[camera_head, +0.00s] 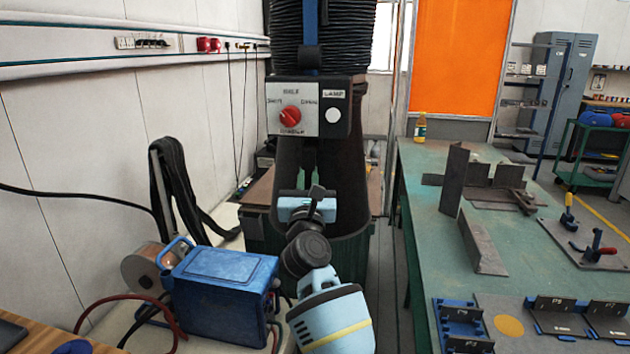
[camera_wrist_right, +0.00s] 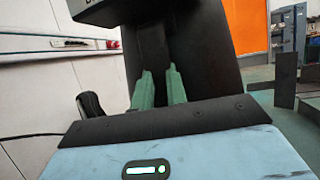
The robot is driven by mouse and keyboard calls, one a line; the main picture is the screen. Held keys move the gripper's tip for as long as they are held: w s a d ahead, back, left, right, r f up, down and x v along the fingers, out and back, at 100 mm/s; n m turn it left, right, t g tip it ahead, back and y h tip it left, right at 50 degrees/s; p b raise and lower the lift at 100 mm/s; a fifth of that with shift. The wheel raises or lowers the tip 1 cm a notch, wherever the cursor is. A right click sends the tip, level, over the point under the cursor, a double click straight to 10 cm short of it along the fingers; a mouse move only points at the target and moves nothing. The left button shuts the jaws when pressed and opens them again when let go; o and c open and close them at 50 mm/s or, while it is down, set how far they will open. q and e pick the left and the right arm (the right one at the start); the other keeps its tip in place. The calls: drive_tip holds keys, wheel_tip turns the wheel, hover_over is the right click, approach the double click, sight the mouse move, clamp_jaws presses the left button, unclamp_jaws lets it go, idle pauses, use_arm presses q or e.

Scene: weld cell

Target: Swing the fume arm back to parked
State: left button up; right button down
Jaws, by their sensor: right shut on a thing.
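The fume arm hangs in the middle of the head view. Its black ribbed hose (camera_head: 345,35) comes down to a control box (camera_head: 309,108) with a red knob and a white button. Below it is the dark flared hood (camera_head: 348,165). My right gripper (camera_head: 308,192) is in front of the hood, its fingers mostly hidden there. In the right wrist view, the green fingers of this gripper (camera_wrist_right: 160,85) are closed on the hood's dark handle (camera_wrist_right: 153,50), with the hood (camera_wrist_right: 205,60) behind. My left gripper is not in view.
A blue machine (camera_head: 225,278) with cables stands at lower left. A green bench (camera_head: 425,200) at right carries steel angles (camera_head: 480,245) and clamps (camera_head: 590,250). A dark green bin (camera_head: 350,255) is below the hood. A narrow strip of floor separates bin and bench.

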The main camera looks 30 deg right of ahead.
drive_tip(key=shift+w+a+f, duration=0.4)
drive_tip(key=shift+a+f, duration=0.05)
drive_tip(key=shift+a, duration=0.1)
drive_tip(key=shift+d, duration=0.15)
drive_tip(key=c, duration=1.5)
unclamp_jaws()
drive_tip(key=shift+s+d+r, duration=0.1)
drive_tip(key=shift+s+r, duration=0.1)
drive_tip(key=shift+o, duration=0.5)
drive_tip(key=shift+r, duration=0.15)
